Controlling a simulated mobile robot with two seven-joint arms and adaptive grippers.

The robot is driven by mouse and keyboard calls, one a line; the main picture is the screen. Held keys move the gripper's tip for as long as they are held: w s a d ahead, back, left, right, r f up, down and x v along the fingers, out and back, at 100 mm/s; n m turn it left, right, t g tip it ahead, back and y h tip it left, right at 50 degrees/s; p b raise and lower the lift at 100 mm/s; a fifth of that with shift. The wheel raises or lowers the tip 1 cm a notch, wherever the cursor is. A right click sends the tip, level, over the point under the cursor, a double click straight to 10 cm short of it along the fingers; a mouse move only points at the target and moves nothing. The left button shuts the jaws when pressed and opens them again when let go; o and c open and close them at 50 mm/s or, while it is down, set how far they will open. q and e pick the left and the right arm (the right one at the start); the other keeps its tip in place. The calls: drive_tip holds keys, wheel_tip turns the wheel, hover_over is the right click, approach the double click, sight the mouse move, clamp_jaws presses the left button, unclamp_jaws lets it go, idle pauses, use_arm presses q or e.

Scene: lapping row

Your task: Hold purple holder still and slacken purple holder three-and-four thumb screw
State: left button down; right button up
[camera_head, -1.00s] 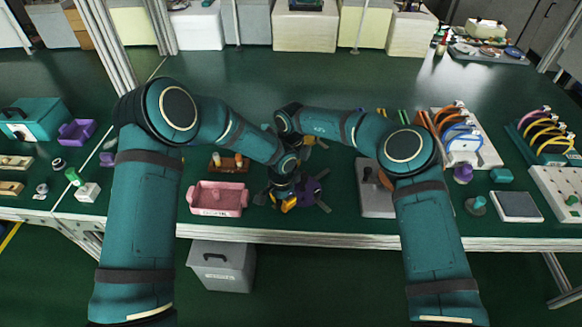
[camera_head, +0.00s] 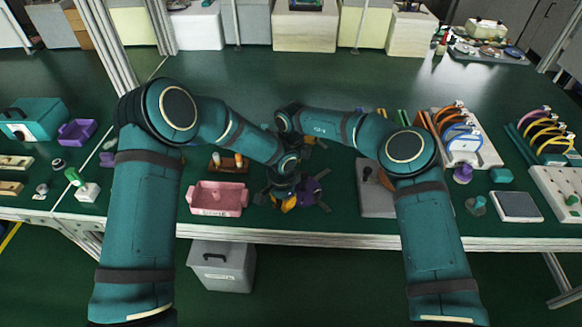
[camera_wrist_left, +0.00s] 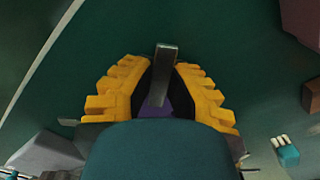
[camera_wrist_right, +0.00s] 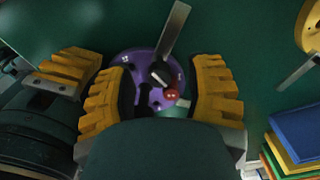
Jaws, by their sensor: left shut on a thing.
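The purple holder (camera_head: 311,190) stands on the green bench in the head view, partly hidden by my left arm. My left gripper (camera_head: 289,204) is shut on it from the front; in the left wrist view a bit of purple (camera_wrist_left: 152,108) shows between the yellow fingers, with a grey bar standing beyond. The right wrist view shows the holder's round purple body (camera_wrist_right: 130,63) with a grey bar, a dark-and-white piece and a red knob (camera_wrist_right: 172,94). My right gripper (camera_wrist_right: 160,75) is open above it, its fingers apart on either side. I cannot tell which piece is the three-and-four thumb screw.
A pink tray (camera_head: 217,199) lies left of the holder, with a small brown rack (camera_head: 228,163) behind it. A grey plate (camera_head: 375,199) lies to the right.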

wheel_tip(320, 180, up, 12)
idle(0.7)
